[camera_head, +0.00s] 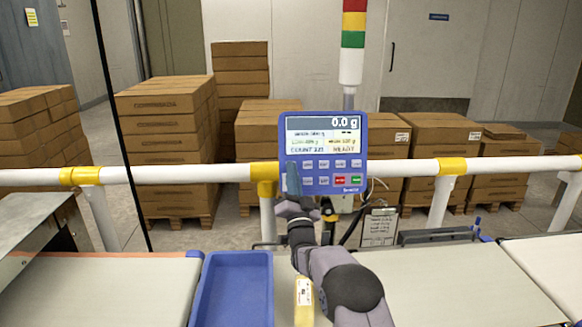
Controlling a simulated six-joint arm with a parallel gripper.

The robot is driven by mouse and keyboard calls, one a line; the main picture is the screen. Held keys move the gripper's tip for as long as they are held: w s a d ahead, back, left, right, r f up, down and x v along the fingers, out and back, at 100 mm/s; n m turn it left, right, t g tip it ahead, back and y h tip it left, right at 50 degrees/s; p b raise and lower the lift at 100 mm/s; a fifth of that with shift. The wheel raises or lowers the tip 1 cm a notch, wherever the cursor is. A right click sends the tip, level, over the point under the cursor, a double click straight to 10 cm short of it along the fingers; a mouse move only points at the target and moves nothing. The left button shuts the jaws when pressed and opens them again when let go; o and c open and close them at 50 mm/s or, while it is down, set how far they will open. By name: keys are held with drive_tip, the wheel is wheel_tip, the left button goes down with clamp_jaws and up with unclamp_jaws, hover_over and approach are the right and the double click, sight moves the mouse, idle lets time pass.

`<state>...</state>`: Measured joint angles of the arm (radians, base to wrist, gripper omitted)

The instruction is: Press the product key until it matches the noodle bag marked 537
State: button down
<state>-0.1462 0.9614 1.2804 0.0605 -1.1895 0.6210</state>
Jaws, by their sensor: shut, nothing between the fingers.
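The blue indicator panel (323,188) stands upright on a post behind the belt. Its display (323,123) reads 0.0 g; the smaller product lines below are too blurred to read surely. Two rows of keys sit underneath, with a red key and a green key (355,180) at lower right. My gripper (292,176) is shut and empty in front of the panel's left key column, hiding part of it. I cannot tell whether it touches a key. A yellow pack with a pale label (304,292) lies on the belt, partly hidden by my arm; its marking is unreadable.
A blue tray (208,291) stands left of the pack. Pale belts (105,290) lie to both sides. A white rail (395,168) with yellow joints runs behind, a clipboard (380,227) below it. Stacked cartons (165,130) stand beyond.

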drive_tip(key=shift+w+f+b, duration=0.15)
drive_tip(key=shift+w+b, duration=0.25)
drive_tip(key=shift+b, duration=0.1)
idle(0.6)
drive_tip(key=shift+s, duration=0.1)
drive_tip(key=shift+s+r+b, duration=0.25)
drive_tip(key=shift+s+b, duration=0.05)
drive_tip(key=shift+s, duration=0.45)
drive_tip(key=s, duration=0.2)
drive_tip(key=s+r+b, duration=0.1)
drive_tip(key=s, duration=0.1)
drive_tip(key=shift+s+r, duration=0.2)
drive_tip(key=shift+s, duration=0.2)
idle(0.3)
idle(3.4)
